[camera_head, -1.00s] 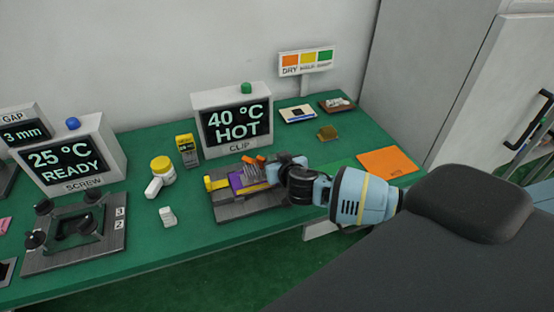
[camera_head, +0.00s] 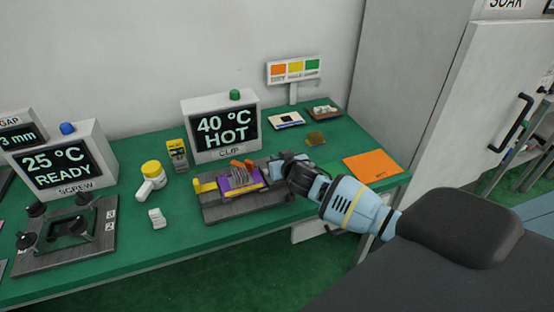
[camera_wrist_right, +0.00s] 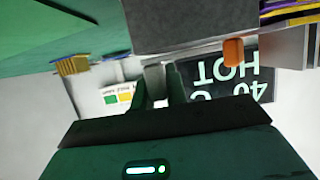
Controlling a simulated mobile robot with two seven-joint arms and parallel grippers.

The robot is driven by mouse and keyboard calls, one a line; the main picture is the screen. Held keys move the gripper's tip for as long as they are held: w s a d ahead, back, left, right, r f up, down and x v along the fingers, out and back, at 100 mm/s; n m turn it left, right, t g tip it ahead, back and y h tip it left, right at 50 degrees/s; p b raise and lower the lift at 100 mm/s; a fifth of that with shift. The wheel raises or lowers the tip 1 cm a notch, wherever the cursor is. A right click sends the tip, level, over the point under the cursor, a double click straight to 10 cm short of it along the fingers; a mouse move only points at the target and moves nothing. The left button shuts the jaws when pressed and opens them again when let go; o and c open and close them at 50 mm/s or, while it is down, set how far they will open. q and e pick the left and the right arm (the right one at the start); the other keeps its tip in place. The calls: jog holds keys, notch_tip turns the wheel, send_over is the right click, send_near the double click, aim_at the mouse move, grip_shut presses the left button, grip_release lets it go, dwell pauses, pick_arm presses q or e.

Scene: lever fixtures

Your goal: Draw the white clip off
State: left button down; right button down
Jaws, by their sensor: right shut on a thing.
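The clip station's grey plate (camera_head: 230,213) bears a purple board (camera_head: 226,186) with a finned grey heat sink (camera_head: 243,180) and orange levers (camera_head: 237,163). My right gripper (camera_head: 276,168) is just right of the board, in front of the HOT display. In the right wrist view, my right gripper (camera_wrist_right: 160,82) is shut on a small pale piece (camera_wrist_right: 154,75), which looks like the white clip. It is mostly hidden by the fingers, and the head view does not show it clearly. An orange lever (camera_wrist_right: 233,52) is apart from the fingers. My left gripper is not in view.
The display (camera_head: 222,128) reads 40 °C HOT behind the plate. A yellow-capped bottle (camera_head: 151,173), a small white block (camera_head: 157,218) and the screw fixture (camera_head: 70,240) stand left. An orange sheet (camera_head: 372,167) lies right.

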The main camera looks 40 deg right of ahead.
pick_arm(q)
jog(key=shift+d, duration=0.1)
pick_arm(e)
jog(key=c, duration=1.7)
grip_release()
jog(key=shift+d+r, duration=0.1)
jog(key=shift+d, duration=0.2)
jog(key=shift+s, duration=0.1)
